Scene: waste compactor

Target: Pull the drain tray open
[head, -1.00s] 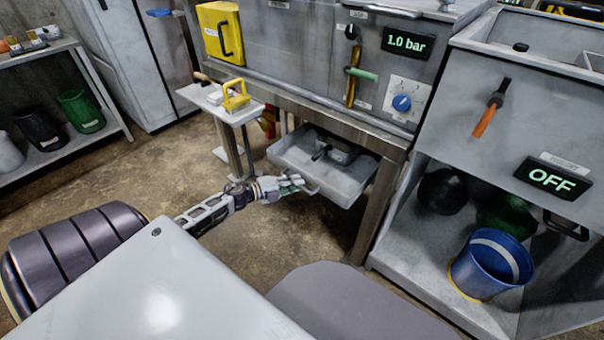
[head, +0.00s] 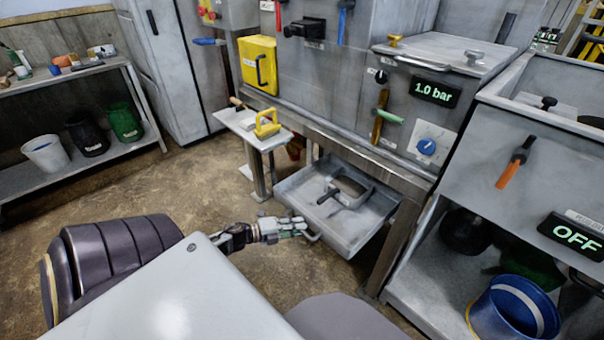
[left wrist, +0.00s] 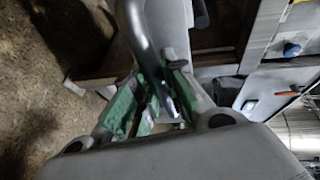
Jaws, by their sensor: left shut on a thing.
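The drain tray (head: 356,236) is a grey, shallow drawer under the compactor's front, drawn well out of its frame. A dark-handled tool (head: 345,191) lies inside it. My left gripper (head: 301,228) is at the tray's front edge, where the bar handle (head: 314,238) sits. In the left wrist view the green-padded fingers (left wrist: 158,100) are closed around the curved grey handle (left wrist: 146,45). The tray front (left wrist: 178,22) shows behind it. My right gripper is not in view.
A small side table (head: 245,128) with a yellow-handled tool stands left of the tray. A steel leg (head: 398,243) and a blue bucket (head: 514,310) are to the right. Open floor (head: 190,185) lies to the left and in front.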

